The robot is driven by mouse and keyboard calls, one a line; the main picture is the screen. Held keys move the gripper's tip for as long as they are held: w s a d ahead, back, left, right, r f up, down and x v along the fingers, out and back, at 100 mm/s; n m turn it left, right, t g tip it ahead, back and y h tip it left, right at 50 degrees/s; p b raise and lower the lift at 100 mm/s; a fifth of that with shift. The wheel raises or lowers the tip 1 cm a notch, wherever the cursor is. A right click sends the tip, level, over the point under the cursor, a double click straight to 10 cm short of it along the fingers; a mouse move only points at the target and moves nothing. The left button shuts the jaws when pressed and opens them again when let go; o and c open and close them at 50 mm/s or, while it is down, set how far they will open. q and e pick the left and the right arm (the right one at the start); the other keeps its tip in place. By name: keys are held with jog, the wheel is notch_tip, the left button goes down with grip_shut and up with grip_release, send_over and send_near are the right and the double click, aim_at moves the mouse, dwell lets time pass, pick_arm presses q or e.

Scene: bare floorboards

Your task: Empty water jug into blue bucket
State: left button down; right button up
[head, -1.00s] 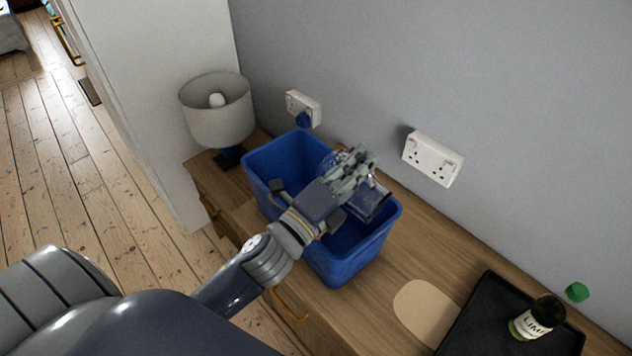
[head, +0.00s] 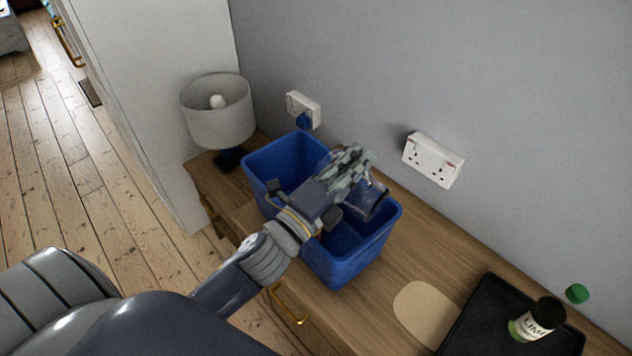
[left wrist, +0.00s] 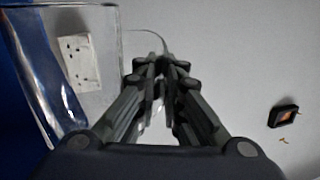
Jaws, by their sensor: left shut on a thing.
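The blue bucket (head: 345,265) stands on the wooden top against the grey wall. My left gripper (head: 350,168) is over the bucket, shut on the clear water jug (head: 372,200). The jug is tilted and over the bucket's right part, and the gripper hides much of it. In the left wrist view, my fingers (left wrist: 160,68) are closed together, and the clear jug wall (left wrist: 100,18) shows at the left. I cannot tell how much water is in the jug. My right gripper is not in view.
A lamp (head: 218,115) stands left of the bucket. Wall sockets (head: 433,158) are behind. A black tray (head: 478,318) with a lime bottle (head: 538,320) is at the lower right, a pale round-edged mat (head: 422,308) beside it. A green cap (head: 577,293) is near the bottle.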

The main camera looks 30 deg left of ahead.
pick_arm(q)
jog(key=shift+w+a+r+n+p, duration=0.1)
jog(key=shift+a+r+n+p, duration=0.4)
jog(key=shift+n, duration=0.2)
jog(key=shift+w+a+r+n+y+p, duration=0.15)
jog(key=shift+a+r+n+y+p, duration=0.2)
jog(key=shift+a+n, duration=0.3)
jog(key=shift+w+a+r+n+y+p, duration=0.1)
jog(key=shift+a+r+n+y+p, duration=0.1)
jog(key=shift+a+n+p, duration=0.3)
dwell(0.6)
